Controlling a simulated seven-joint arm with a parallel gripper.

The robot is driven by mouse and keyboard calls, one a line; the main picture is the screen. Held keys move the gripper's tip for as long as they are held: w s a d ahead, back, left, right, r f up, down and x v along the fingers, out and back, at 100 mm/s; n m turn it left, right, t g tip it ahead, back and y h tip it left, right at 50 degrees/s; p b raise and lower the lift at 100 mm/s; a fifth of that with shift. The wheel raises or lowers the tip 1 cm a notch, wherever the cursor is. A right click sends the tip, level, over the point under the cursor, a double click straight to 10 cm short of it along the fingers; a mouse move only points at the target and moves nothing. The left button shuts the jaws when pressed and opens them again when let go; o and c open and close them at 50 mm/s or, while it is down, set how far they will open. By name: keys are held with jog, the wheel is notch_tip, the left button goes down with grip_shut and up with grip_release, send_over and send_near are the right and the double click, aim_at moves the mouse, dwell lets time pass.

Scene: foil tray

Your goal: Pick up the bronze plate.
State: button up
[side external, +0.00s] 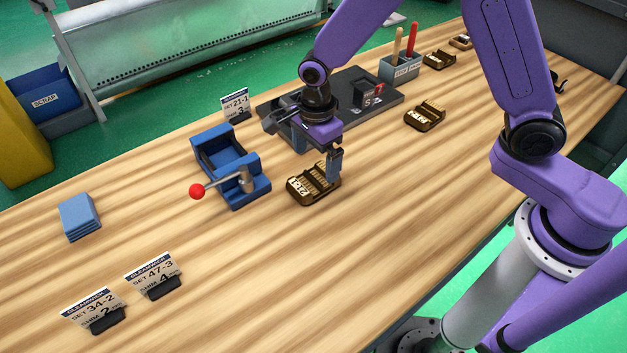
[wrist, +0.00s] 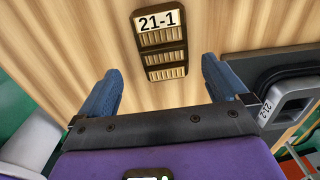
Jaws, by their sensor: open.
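A bronze plate (side external: 313,188) marked 21-1 lies on the wooden table below my gripper. It has a pale label and ridged slots. In the wrist view the plate (wrist: 160,46) shows ahead of and between the fingertips, and both fingers look clear of it. My gripper (side external: 314,160) is open and empty, with its blue fingers pointing down; it also shows in the wrist view (wrist: 161,72). From the side one finger overlaps the plate's right end, and I cannot tell the exact height gap. A similar bronze plate (side external: 425,115) lies further back on the right.
A blue clamp fixture (side external: 228,160) with a red-knobbed lever stands left of the plate. A dark base (side external: 380,112) lies behind my gripper, with a grey tool holder (side external: 400,68) beyond. Cards stand front left; blue plates (side external: 79,216) lie left. The front middle is clear.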

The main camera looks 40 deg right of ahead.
aim_at(313, 178)
jog(key=shift+w+a+f, duration=0.1)
jog(key=shift+w+f, duration=0.05)
jog(key=shift+f, duration=1.4)
jog(key=shift+w+f, duration=0.1)
jog(key=shift+f, duration=1.45)
jog(key=c, duration=1.4)
jog(key=shift+r, duration=0.5)
notch_tip(313, 178, up, 2)
jog(key=shift+r, duration=0.25)
jog(key=s+d+r, duration=0.6)
jog(key=s+r, duration=0.4)
jog(key=s, duration=0.2)
jog(key=shift+s+r, duration=0.15)
jog(key=shift+r, duration=1.5)
jog(key=shift+s+r, duration=0.15)
jog(key=shift+r, duration=1.5)
